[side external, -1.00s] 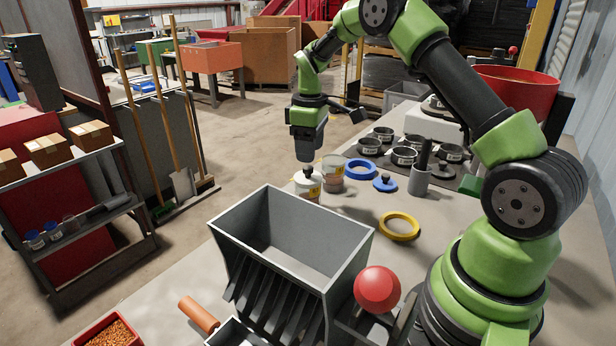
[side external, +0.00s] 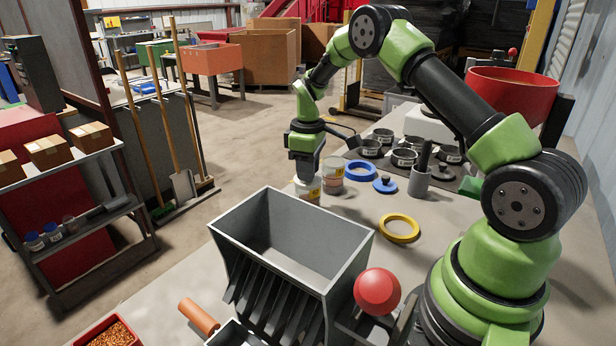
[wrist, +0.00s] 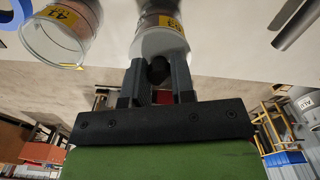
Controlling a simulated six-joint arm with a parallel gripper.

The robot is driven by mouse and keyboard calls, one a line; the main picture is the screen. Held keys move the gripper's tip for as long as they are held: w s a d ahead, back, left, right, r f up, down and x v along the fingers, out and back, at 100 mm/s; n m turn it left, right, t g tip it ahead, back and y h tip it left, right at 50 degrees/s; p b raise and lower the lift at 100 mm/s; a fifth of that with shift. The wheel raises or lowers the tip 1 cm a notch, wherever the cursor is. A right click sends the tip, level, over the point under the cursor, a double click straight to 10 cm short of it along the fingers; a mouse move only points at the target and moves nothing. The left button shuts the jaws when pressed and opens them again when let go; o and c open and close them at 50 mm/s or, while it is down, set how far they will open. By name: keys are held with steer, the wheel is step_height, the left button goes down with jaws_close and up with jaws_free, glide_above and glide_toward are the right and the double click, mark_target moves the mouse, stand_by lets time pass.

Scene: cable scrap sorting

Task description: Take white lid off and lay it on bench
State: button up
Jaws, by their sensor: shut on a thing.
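The white lid (wrist: 160,42) sits on a clear jar (wrist: 160,13) with a yellow label, seen upside down in the wrist view. My gripper (wrist: 157,72) is shut on the black knob of the lid. In the side view, my gripper (side external: 305,176) is straight above the jar (side external: 307,191) and hides most of the lid. The lid looks seated on the jar; I see no gap. The bench (side external: 350,225) is grey.
A second clear jar (side external: 332,170) stands close to the right. A blue ring (side external: 361,162), a blue lid (side external: 384,185) and a yellow ring (side external: 399,239) lie on the bench. A grey hopper (side external: 290,240) stands in front. Some bare bench lies between hopper and rings.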

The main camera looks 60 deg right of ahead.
step_height(320, 180, up, 9)
steer(key=shift+r, duration=0.15)
steer(key=s+a+f, duration=0.7)
steer(key=s+a, duration=0.3)
steer(key=a, duration=0.1)
steer(key=f, duration=1)
steer(key=shift+w+d, duration=0.25)
steer(key=o, duration=0.9)
